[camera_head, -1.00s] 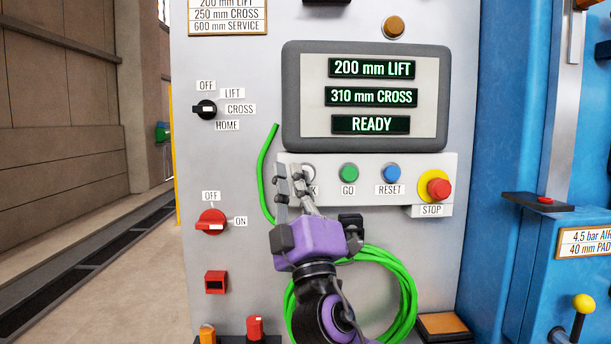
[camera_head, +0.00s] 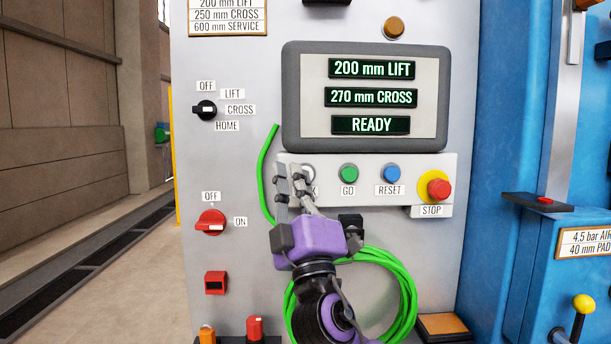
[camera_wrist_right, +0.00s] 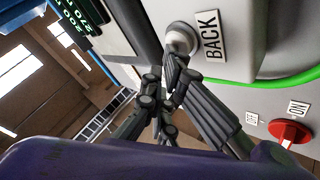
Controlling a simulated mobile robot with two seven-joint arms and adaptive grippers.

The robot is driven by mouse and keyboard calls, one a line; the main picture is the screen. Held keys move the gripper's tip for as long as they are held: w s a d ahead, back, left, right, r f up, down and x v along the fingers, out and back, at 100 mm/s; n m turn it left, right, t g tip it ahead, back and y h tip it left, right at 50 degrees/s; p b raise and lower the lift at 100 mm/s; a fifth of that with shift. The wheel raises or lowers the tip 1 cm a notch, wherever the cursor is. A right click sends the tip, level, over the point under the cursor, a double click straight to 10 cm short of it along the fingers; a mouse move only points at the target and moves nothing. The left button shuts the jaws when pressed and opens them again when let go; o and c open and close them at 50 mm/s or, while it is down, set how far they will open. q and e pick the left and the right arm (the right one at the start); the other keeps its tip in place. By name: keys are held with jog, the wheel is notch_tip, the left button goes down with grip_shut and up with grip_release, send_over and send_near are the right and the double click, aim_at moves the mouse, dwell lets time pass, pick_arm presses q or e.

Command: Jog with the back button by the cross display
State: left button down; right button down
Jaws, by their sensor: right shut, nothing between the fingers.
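The cross display (camera_head: 370,97) on the panel screen reads 270 mm CROSS. Above it is 200 mm LIFT (camera_head: 371,68), and below it READY (camera_head: 370,124). The white back button (camera_wrist_right: 180,40) sits beside its BACK label in the right wrist view. In the head view the back button (camera_head: 309,171) is partly hidden behind my fingers. My right gripper (camera_head: 290,172) is shut and empty, with its fingertips at the button. Whether they press it or only sit against it I cannot tell. My left gripper is not in view.
A plate (camera_head: 228,16) at the top reads 250 mm CROSS. The mode selector (camera_head: 205,110) seems turned toward CROSS. The green GO button (camera_head: 348,173), blue RESET button (camera_head: 392,174) and red STOP button (camera_head: 438,188) lie to the right. A green cable (camera_head: 402,290) hangs coiled below.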

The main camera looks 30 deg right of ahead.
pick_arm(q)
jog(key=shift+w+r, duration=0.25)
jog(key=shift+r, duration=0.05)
pick_arm(e)
jog(key=shift+s+a+f, duration=0.1)
jog(key=shift+s+a, duration=0.3)
jog(key=shift+s, duration=0.35)
